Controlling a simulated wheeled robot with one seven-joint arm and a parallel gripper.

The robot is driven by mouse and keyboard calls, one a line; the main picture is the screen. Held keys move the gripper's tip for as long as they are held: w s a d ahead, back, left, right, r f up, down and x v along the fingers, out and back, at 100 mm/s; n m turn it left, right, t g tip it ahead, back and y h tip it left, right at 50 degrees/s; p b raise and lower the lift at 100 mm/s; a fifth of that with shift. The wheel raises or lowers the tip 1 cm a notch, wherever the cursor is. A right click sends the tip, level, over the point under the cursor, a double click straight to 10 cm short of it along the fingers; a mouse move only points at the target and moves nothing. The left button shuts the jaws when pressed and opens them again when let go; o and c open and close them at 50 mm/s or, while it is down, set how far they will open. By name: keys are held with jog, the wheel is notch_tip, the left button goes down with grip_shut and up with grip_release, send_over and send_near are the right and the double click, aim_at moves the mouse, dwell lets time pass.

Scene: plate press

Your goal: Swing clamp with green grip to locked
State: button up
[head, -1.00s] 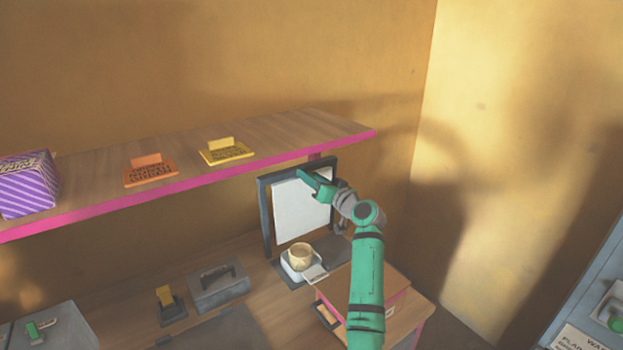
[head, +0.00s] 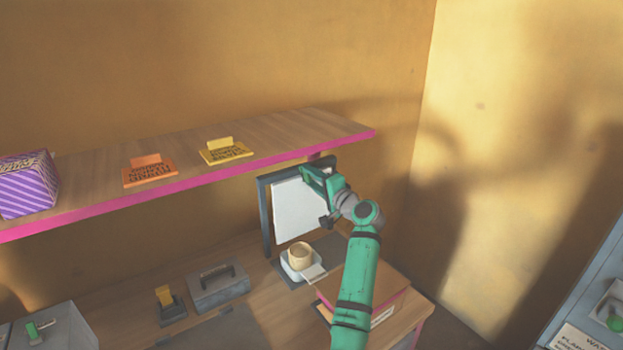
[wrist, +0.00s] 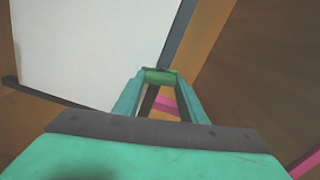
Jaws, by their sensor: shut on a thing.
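The clamp's green grip (wrist: 160,75) is a short green cylinder between my fingertips in the wrist view. My gripper (wrist: 160,78) is shut on it, with one teal finger at each side. In the head view my gripper (head: 308,178) is at the upper right of a dark upright frame (head: 266,220) with a white plate (head: 298,212) inside, under the shelf. The white plate also fills the left of the wrist view (wrist: 90,45). The clamp's arm and pivot are hidden behind my gripper, so I cannot tell its angle.
A shelf (head: 290,130) with a pink edge (head: 200,182) runs just above my gripper. A tan cup (head: 300,254) stands below the plate. A wooden-topped box (head: 385,283) is beneath my arm. A grey handled block (head: 218,288) sits left on the bench.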

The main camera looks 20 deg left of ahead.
jog(key=shift+f+m, duration=0.1)
jog(key=shift+m, duration=1.1)
jog(key=shift+d, duration=0.1)
jog(key=o, duration=1.1)
jog(key=shift+c, duration=0.2)
jog(key=v, duration=1)
jog(key=shift+s+d, duration=0.25)
jog(key=shift+d, duration=0.05)
